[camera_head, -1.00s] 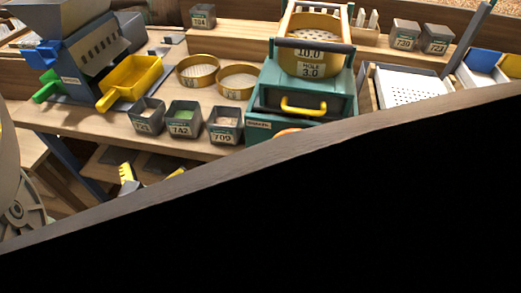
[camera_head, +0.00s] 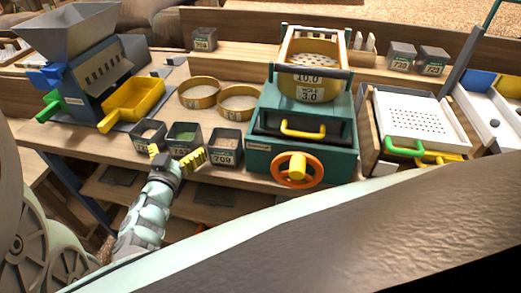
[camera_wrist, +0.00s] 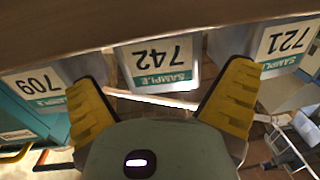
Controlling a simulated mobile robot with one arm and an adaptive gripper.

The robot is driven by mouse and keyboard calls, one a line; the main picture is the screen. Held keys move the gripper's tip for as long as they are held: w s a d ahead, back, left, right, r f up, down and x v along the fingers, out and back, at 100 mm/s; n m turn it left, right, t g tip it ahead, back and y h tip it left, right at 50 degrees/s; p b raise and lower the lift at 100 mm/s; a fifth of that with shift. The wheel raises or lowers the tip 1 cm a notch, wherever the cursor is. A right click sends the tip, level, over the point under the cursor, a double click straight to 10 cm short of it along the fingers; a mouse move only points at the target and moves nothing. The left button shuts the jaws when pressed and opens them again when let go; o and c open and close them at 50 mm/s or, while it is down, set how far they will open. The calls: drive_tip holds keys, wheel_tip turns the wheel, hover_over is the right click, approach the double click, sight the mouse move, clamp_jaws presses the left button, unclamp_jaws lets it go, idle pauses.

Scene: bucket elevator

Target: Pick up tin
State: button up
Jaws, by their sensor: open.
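Three grey sample tins stand in a row at the front of the bench. The left tin (camera_head: 149,131) reads 721 in the wrist view (camera_wrist: 286,42). The middle tin (camera_head: 184,134), labelled 742, holds something green; its label faces my wrist camera (camera_wrist: 156,62). The right tin (camera_head: 226,143) is labelled 709 and also shows in the wrist view (camera_wrist: 38,88). My gripper (camera_head: 178,159) is open and empty in front of the row. In the wrist view, its yellow fingers (camera_wrist: 162,78) spread either side of tin 742, apparently short of it.
Two round sieves (camera_head: 199,93) lie behind the tins. A green machine with an orange wheel (camera_head: 296,168) stands to their right, and a hopper with a yellow tray (camera_head: 134,98) to their left. More tins (camera_head: 401,56) stand on the back shelf.

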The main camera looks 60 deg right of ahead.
drive_tip(key=shift+x, duration=1.25)
drive_tip(key=shift+a, duration=0.1)
drive_tip(key=shift+c, duration=0.2)
drive_tip(key=c, duration=1.1)
